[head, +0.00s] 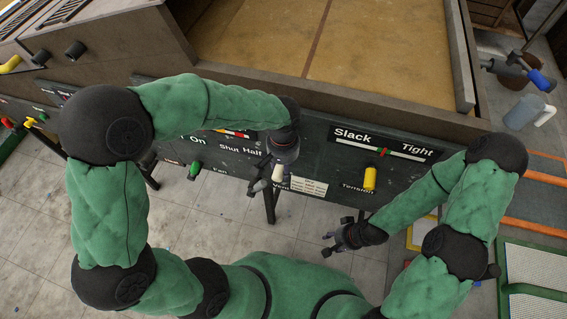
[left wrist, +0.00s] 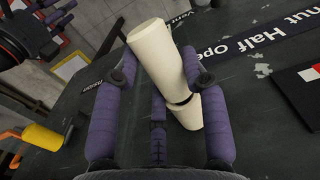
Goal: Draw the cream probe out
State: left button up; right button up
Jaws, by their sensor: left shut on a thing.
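The cream probe (head: 278,173) stands out from the dark panel by the "Vent" label in the head view. In the left wrist view the cream probe (left wrist: 160,58) is a thick, tilted cylinder, with a dark band between it and a cream lower part near the panel. My left gripper (head: 268,174) is shut on it, with purple fingers (left wrist: 160,85) on both sides. My right gripper (head: 331,243) is apart from the panel, low and to the right, with its fingers spread and nothing between them.
The dark panel (head: 318,160) also carries a yellow knob (head: 370,178) at "Tension" and a green knob (head: 195,169) at "Fan". A "Slack–Tight" scale (head: 383,143) lies above the yellow knob. A grey jug (head: 523,112) stands at the far right. Open floor lies below the panel.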

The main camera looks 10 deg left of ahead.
pick_arm(q)
jog(key=shift+s+a, duration=0.15)
jog(key=shift+s, duration=3.45)
jog(key=shift+r, duration=0.15)
notch_tip(320, 180, up, 8)
jog(key=p, duration=0.6)
jog(key=shift+f, duration=0.2)
